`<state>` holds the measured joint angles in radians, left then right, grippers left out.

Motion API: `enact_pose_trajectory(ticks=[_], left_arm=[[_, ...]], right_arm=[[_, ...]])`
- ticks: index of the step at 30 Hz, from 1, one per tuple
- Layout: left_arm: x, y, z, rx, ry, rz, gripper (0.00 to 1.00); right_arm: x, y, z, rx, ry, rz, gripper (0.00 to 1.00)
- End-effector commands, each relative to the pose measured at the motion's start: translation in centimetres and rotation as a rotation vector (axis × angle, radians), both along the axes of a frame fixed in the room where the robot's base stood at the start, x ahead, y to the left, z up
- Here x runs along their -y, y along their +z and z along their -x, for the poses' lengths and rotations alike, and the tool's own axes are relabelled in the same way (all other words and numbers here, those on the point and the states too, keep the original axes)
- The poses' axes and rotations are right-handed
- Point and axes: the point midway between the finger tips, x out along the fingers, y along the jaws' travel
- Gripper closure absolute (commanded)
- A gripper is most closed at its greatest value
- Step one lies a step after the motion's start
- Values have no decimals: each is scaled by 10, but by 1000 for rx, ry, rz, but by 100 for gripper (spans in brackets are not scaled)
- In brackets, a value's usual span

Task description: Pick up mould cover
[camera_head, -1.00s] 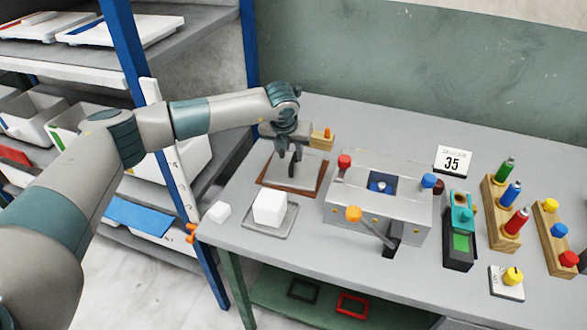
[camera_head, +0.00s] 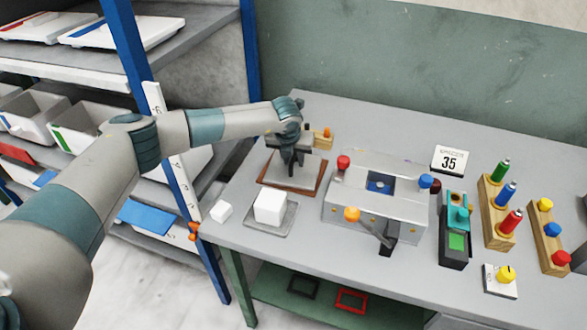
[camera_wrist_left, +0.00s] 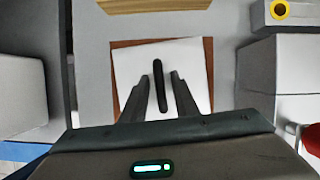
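The mould cover (camera_wrist_left: 136,65) is a pale flat plate with a dark bar handle (camera_wrist_left: 159,84) on top. It lies on a reddish-brown base (camera_wrist_left: 119,88), and it also shows in the head view (camera_head: 306,178) at the left of the table, partly hidden by my left gripper. My left gripper (camera_wrist_left: 159,85) is open above the cover, one finger on each side of the handle, with gaps showing between handle and fingers. In the head view my left gripper (camera_head: 292,165) points down over the plate. My right gripper is out of view.
A white block (camera_head: 270,206) on a small tray (camera_head: 284,228) stands in front of the cover. A grey press (camera_head: 350,195) with coloured knobs stands to the right. A wooden block (camera_head: 323,138) is behind. Blue shelf posts (camera_head: 249,50) rise at the left.

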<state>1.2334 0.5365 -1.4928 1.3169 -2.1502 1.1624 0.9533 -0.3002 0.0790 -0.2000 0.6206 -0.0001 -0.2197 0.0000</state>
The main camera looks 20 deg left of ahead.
Motion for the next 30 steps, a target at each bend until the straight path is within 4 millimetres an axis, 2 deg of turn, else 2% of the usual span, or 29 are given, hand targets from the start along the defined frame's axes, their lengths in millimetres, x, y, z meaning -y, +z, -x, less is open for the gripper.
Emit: enact_pose_trajectory(ticks=[1,3,17,23,30], left_arm=[[0,0,0,0,0,0,87],[0,0,0,0,0,0,100],[0,6,-1,3,1,0,100],[0,25,-2,6,-1,1,100],[0,64,-2,6,-1,1,100]], right_arm=[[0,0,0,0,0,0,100],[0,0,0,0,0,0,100],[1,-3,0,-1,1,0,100],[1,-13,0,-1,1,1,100],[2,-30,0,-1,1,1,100]])
